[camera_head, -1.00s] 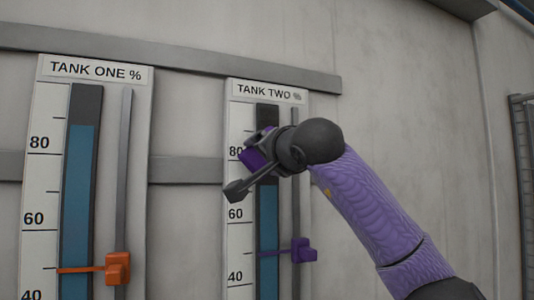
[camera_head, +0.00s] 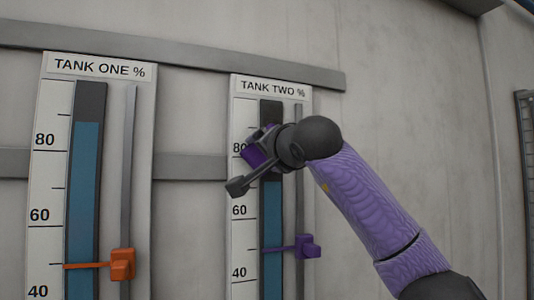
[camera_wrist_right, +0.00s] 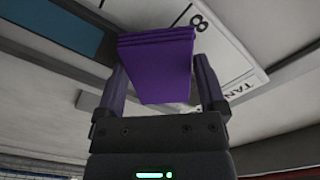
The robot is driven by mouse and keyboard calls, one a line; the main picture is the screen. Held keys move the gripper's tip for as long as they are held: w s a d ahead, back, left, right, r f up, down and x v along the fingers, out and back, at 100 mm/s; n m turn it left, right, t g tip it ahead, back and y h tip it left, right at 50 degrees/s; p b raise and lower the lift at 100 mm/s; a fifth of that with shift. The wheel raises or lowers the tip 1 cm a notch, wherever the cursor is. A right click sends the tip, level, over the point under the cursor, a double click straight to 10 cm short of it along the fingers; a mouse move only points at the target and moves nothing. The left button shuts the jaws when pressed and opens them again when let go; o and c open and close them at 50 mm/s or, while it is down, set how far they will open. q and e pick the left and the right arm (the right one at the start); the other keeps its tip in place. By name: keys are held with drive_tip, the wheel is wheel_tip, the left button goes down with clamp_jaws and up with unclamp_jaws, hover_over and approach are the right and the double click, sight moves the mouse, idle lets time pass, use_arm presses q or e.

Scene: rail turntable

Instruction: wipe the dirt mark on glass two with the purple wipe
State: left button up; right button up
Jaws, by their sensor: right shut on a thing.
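The tank two gauge board (camera_head: 296,92) is on the wall, with its dark and blue glass tube (camera_head: 271,215) beside a percent scale. My right gripper (camera_head: 247,167) is in front of this tube near the 80 mark and covers part of it. It is shut on the purple wipe (camera_head: 256,156). In the right wrist view the wipe (camera_wrist_right: 157,65) is a folded block between the two fingers (camera_wrist_right: 160,88), close to the board. I cannot tell whether it touches the glass. No dirt mark shows; the arm and wipe hide that stretch of tube. My left gripper is not in view.
The tank one gauge board (camera_head: 138,72) stands to the left, with an orange pointer (camera_head: 122,264). A purple pointer (camera_head: 308,247) sits on tank two's rail below my gripper. Grey rails (camera_head: 190,68) cross the wall.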

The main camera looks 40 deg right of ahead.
sight(257, 125)
drive_tip(key=shift+w+d, duration=0.15)
drive_tip(key=shift+w, duration=0.35)
drive_tip(key=d, duration=0.1)
drive_tip(key=s+d, duration=0.1)
drive_tip(key=d, duration=0.2)
drive_tip(key=shift+s, duration=0.25)
drive_tip(key=shift+w+a+r, duration=0.1)
drive_tip(key=shift+r, duration=0.7)
drive_tip(key=shift+w+a+r, duration=0.1)
drive_tip(key=shift+r, duration=0.65)
drive_tip(key=shift+w+a, duration=0.3)
drive_tip(key=shift+a, duration=0.6)
drive_tip(key=shift+w+a, duration=0.25)
drive_tip(key=shift+a, duration=0.65)
drive_tip(key=shift+r, duration=1.5)
drive_tip(key=shift+s+d, duration=0.2)
drive_tip(key=shift+d, duration=0.45)
drive_tip(key=shift+s+d, duration=0.25)
drive_tip(key=shift+d, duration=0.4)
drive_tip(key=shift+s+d, duration=0.2)
drive_tip(key=shift+d, duration=0.45)
drive_tip(key=shift+a, duration=0.1)
